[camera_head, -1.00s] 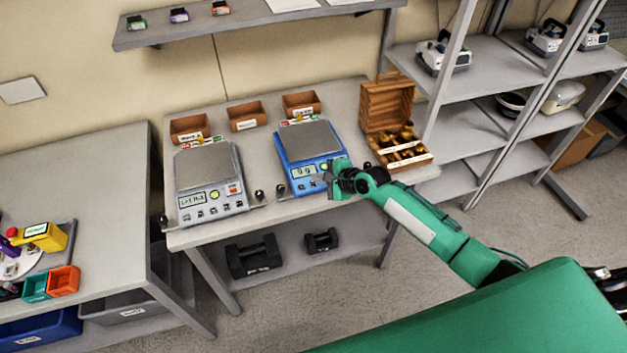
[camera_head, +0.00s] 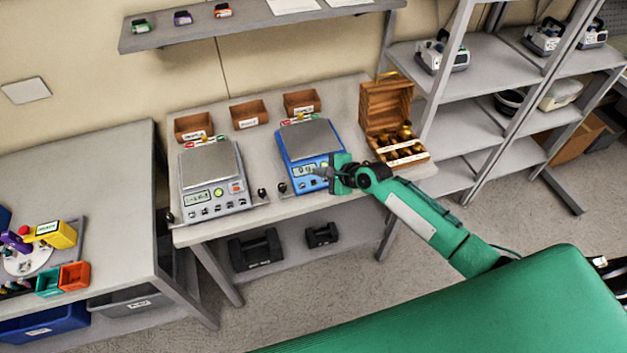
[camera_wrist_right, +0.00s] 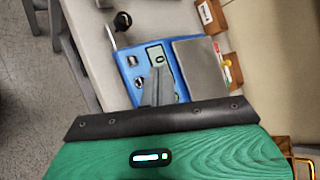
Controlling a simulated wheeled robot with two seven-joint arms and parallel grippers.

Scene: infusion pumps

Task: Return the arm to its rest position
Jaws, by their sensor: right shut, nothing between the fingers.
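My right arm is green and reaches in from the lower right in the head view. Its gripper (camera_head: 324,172) is at the front right of the blue scale (camera_head: 311,139), close to its display. Its fingers are shut and empty. In the right wrist view the gripper (camera_wrist_right: 157,78) shows its fingers together in front of the blue scale (camera_wrist_right: 128,64). I cannot tell from these views whether the fingers touch the scale. My left gripper is not in view.
A grey scale (camera_head: 208,158) stands left of the blue one. A wooden box of brass weights (camera_head: 386,103) is close behind my right arm. Three brown bins (camera_head: 248,112) line the table's back. Shelves (camera_head: 463,125) stand at the right. The floor (camera_head: 330,280) in front is clear.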

